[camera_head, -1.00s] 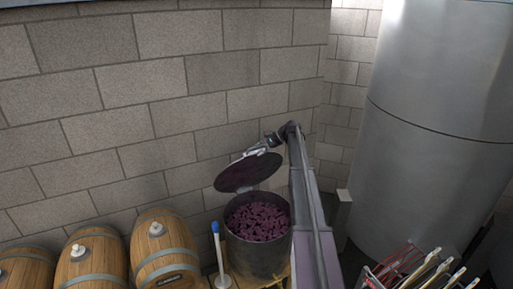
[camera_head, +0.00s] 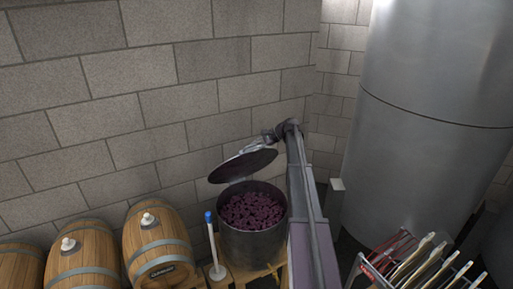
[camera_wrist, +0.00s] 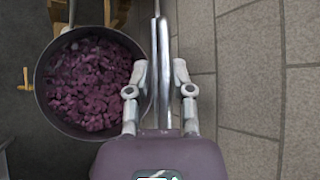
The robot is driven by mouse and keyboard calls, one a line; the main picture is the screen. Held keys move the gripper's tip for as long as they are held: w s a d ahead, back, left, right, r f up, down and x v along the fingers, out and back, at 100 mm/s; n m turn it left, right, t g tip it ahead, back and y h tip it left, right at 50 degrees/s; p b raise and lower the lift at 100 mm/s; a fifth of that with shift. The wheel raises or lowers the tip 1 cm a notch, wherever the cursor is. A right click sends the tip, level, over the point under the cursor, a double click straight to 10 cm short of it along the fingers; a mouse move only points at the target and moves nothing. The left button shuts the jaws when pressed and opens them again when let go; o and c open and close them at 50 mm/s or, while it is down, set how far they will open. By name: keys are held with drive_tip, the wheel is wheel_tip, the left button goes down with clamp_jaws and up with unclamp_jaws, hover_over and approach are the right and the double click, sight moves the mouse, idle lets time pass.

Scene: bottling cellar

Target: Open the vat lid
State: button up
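The vat (camera_head: 252,243) is a dark round pot of purple grapes, standing on a wooden pallet. Its lid (camera_head: 243,166) stands raised and tilted above the vat's back, with the grapes uncovered. My gripper (camera_head: 268,136) is at the lid's upper right side. In the wrist view the vat (camera_wrist: 42,100) is on the left, and the lid (camera_wrist: 160,40) shows nearly edge-on as a narrow shiny strip. My gripper's fingers (camera_wrist: 160,70) are apart on either side of this strip, with visible gaps. I cannot see clear contact with the lid.
Wooden barrels (camera_head: 160,245) stand to the left, with a blue-topped white rod (camera_head: 213,245) between them and the vat. A block wall (camera_head: 110,100) is behind. A large steel tank (camera_head: 425,120) and a rack (camera_head: 410,265) are on the right.

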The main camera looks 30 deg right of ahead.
drive_tip(key=shift+s+a, duration=0.1)
drive_tip(key=shift+a, duration=0.05)
clamp_jaws()
drive_tip(key=a+t+b, duration=0.1)
drive_tip(key=t+b, duration=0.1)
drive_tip(key=s+a+n+t+b, duration=0.1)
drive_tip(key=t+b, duration=0.1)
drive_tip(key=s+a+t+y+b, duration=0.1)
drive_tip(key=t+b, duration=0.1)
drive_tip(key=b, duration=0.1)
drive_tip(key=shift+s+f+n, duration=0.2)
drive_tip(key=shift+n, duration=0.2)
drive_tip(key=s+d+f+m+t+h+b, duration=0.2)
drive_tip(key=s+t+h+b, duration=0.3)
drive_tip(key=s+b, duration=0.1)
drive_tip(key=s+d+f+m+t+h+b, duration=0.2)
drive_tip(key=s+t+h+b, duration=0.3)
drive_tip(key=b, duration=0.4)
drive_tip(key=shift+s+f+m+h, duration=0.35)
drive_tip(key=shift+s+m, duration=0.15)
drive_tip(key=shift+s, duration=0.2)
drive_tip(key=shift+w, duration=0.1)
